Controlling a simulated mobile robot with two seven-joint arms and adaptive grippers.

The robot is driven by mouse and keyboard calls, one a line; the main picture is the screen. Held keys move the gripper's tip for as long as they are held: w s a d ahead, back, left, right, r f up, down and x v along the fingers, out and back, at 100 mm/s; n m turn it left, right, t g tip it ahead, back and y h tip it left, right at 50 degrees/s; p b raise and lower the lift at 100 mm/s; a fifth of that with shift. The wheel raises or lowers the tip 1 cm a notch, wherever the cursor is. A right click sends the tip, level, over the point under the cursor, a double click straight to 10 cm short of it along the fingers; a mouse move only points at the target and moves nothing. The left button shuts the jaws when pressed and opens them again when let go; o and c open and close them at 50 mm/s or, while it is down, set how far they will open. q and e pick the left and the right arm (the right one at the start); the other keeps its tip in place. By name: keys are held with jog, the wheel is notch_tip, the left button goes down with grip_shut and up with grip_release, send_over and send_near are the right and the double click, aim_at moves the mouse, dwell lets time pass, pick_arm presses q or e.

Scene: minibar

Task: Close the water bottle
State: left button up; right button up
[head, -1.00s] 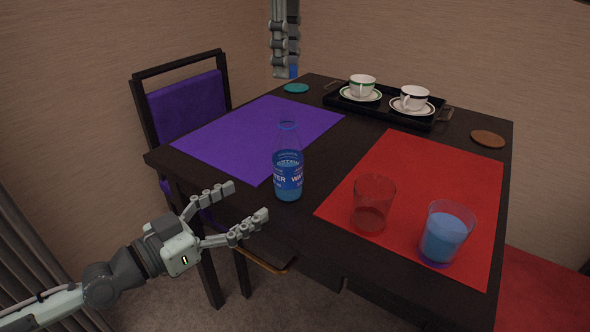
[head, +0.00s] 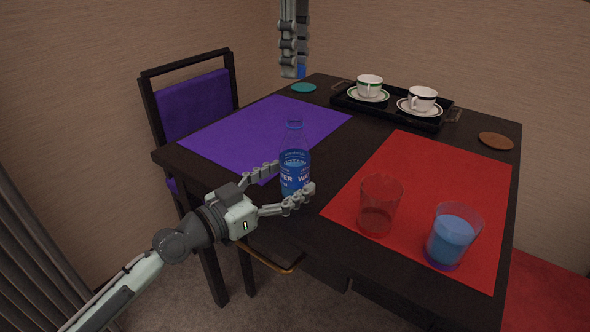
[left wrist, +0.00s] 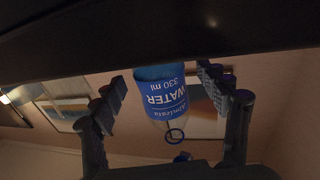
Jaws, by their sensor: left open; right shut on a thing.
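The clear water bottle (head: 295,160) stands upright near the table's front left edge, with a blue label and an open neck. My left gripper (head: 292,180) is open, with its fingers on either side of the bottle's lower part. In the left wrist view the bottle (left wrist: 163,97) appears upside down between the spread fingers (left wrist: 165,98), with gaps to both sides. My right gripper (head: 294,70) hangs at the top of the head view, shut on a small blue cap (head: 301,71), mostly hidden by the fingers.
A purple mat (head: 265,135) lies behind the bottle. A red mat (head: 440,165) to the right carries an empty glass (head: 379,205) and a glass of blue liquid (head: 452,237). A black tray (head: 388,106) holds two cups on saucers. Teal (head: 303,87) and brown (head: 495,141) coasters lie farther back.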

pick_arm(q)
jog(key=shift+x, duration=1.2)
jog(key=shift+c, duration=0.3)
grip_shut()
pick_arm(e)
send_over(294, 116)
jog(key=shift+f, duration=2.5)
